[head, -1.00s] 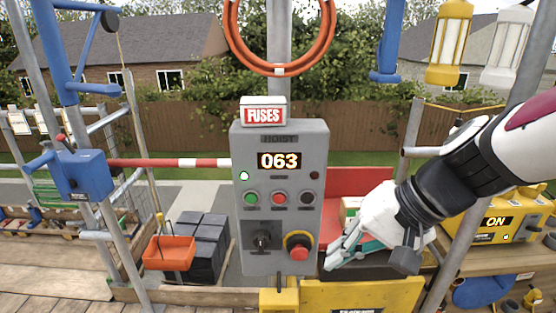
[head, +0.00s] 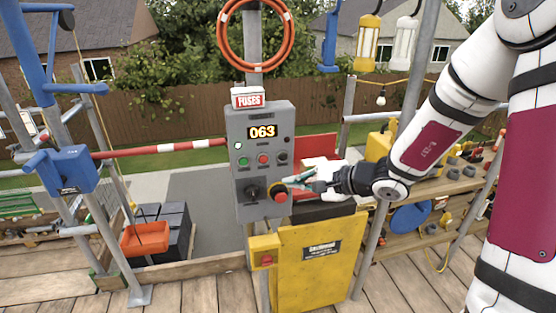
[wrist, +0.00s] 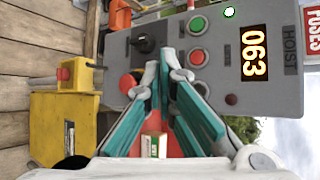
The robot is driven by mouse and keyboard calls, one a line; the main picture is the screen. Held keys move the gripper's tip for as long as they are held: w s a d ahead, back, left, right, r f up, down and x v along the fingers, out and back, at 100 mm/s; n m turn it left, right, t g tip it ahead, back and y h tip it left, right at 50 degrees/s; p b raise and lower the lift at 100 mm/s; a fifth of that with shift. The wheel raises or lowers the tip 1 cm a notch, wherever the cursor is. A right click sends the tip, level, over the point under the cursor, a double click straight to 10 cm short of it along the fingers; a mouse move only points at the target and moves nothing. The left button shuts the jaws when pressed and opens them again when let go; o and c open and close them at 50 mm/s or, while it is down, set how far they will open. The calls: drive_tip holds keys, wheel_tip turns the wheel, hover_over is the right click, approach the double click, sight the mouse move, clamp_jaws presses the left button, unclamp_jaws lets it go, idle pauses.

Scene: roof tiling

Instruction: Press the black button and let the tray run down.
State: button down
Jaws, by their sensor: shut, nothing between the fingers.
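The grey hoist panel (head: 238,122) stands upright on a pole and its display (head: 262,132) reads 063. The black button (head: 282,157) is at the right end of the button row, beside a red button (head: 263,159) and a green one (head: 244,162). My gripper (head: 294,181) is shut and empty, at the panel's lower right, below the black button and close to the red emergency stop (head: 280,193). In the wrist view my gripper (wrist: 163,72) points at the panel. I cannot tell which thing is the tray.
A black rotary knob (head: 252,191) sits left of the emergency stop. A yellow box with a red button (head: 266,260) and a yellow panel (head: 310,275) stand below. An orange bin (head: 145,238) is beside dark blocks at left. A shelf (head: 445,190) with items is at right.

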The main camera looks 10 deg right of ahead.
sight(283, 157)
drive_tip(key=shift+w, duration=0.15)
drive_tip(key=shift+w+b, duration=1.45)
drive_tip(key=shift+w, duration=2.85)
drive_tip(key=shift+w, duration=0.15)
drive_tip(key=shift+w, duration=0.3)
